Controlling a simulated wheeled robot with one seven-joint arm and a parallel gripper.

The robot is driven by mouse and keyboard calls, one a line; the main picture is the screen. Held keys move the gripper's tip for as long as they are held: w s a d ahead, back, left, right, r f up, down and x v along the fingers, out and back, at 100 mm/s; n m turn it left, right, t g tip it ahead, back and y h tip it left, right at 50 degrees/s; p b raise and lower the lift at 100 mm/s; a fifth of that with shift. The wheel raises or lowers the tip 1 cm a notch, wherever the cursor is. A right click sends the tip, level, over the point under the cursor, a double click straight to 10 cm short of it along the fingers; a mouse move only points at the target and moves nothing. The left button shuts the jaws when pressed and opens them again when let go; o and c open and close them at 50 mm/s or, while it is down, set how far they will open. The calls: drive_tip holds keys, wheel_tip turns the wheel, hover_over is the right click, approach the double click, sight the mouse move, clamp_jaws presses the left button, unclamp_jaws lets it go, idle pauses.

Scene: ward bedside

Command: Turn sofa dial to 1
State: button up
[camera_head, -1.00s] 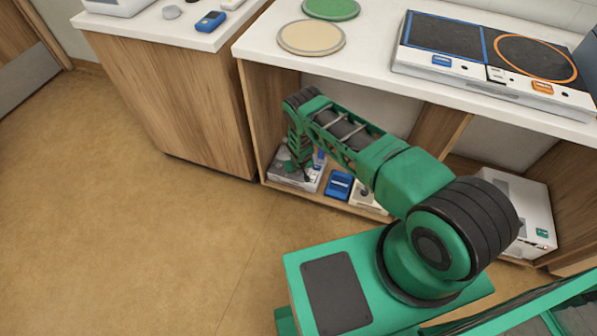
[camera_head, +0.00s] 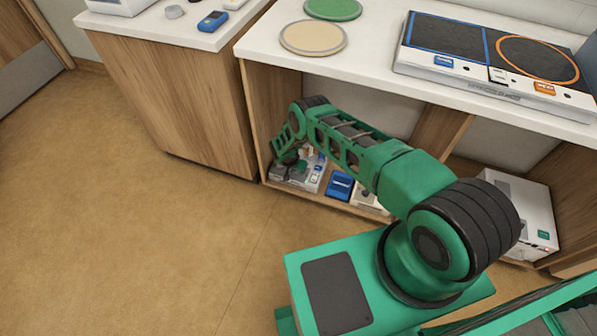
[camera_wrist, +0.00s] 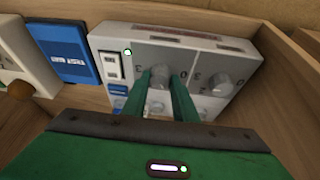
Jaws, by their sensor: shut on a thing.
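A light grey control box (camera_wrist: 200,52) stands on the low shelf, seen from above in the wrist view. My gripper (camera_wrist: 162,74) is shut on the left one of these dials (camera_wrist: 159,80), with a green finger on each side. The other dial (camera_wrist: 216,83) is free, to the right of the fingers. Small numbers are printed around the dials, but I cannot read the dial's name or setting. In the head view the box (camera_head: 317,174) shows partly behind my wrist.
A blue box (camera_wrist: 68,55) stands left of the control box on the shelf. A wooden shelf wall (camera_wrist: 275,75) stands close on the right. Above is the white counter (camera_head: 370,50) with a two-zone panel (camera_head: 480,88). The floor (camera_head: 150,240) in front is clear.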

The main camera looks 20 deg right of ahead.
idle(0.4)
drive_tip(key=o, duration=1)
drive_tip(key=shift+o, duration=0.2)
drive_tip(key=shift+r, duration=0.1)
drive_tip(key=v, duration=1)
drive_tip(key=shift+r, duration=0.2)
drive_tip(key=shift+s+a, duration=0.1)
